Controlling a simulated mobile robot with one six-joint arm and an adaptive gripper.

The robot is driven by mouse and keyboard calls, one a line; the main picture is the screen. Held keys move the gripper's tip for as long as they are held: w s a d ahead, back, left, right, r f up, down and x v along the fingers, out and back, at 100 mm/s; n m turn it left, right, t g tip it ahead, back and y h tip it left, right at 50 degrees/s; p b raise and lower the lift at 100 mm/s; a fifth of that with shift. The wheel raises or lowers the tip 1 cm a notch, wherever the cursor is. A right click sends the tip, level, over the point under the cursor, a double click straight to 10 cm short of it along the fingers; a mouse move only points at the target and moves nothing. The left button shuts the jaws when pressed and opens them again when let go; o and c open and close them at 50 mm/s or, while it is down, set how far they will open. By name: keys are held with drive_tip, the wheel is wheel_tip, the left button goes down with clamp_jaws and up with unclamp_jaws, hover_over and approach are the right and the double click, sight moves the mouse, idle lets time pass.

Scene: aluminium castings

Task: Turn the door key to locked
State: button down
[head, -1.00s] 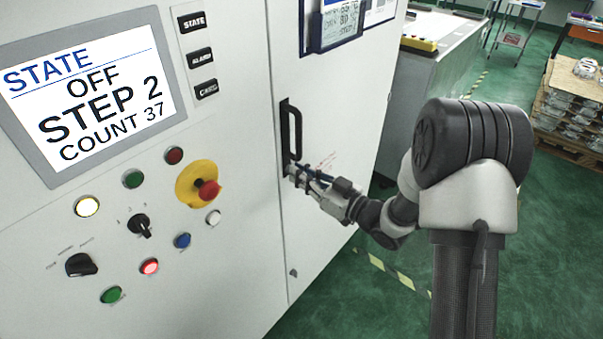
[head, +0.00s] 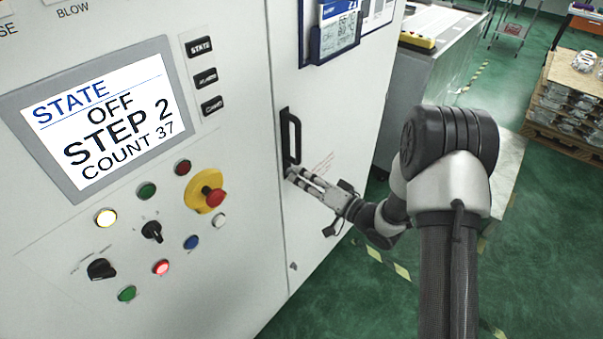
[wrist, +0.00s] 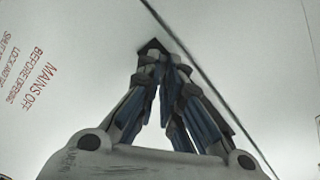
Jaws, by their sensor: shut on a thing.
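My gripper (head: 291,175) is at the cabinet door (head: 335,110), just below the black door handle (head: 290,138). In the wrist view my gripper (wrist: 160,62) has its two fingers brought together at their tips, against the door face. A small dark piece (wrist: 152,47) shows at the fingertips, close to the door seam. The fingers are shut on it; this is where the door key sits, but the key is mostly hidden by the fingertips. Its turn angle cannot be told.
A control panel with a lit screen (head: 105,115), several coloured buttons and a red stop knob (head: 214,197) is left of the door. Red warning text (wrist: 32,85) is printed on the door. A grey machine (head: 425,75) and a loaded pallet (head: 570,95) stand on the green floor at right.

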drive_tip(key=shift+m, duration=0.5)
drive_tip(key=shift+p, duration=0.3)
drive_tip(key=c, duration=1.8)
unclamp_jaws()
drive_tip(key=shift+o, duration=0.2)
drive_tip(key=v, duration=1.2)
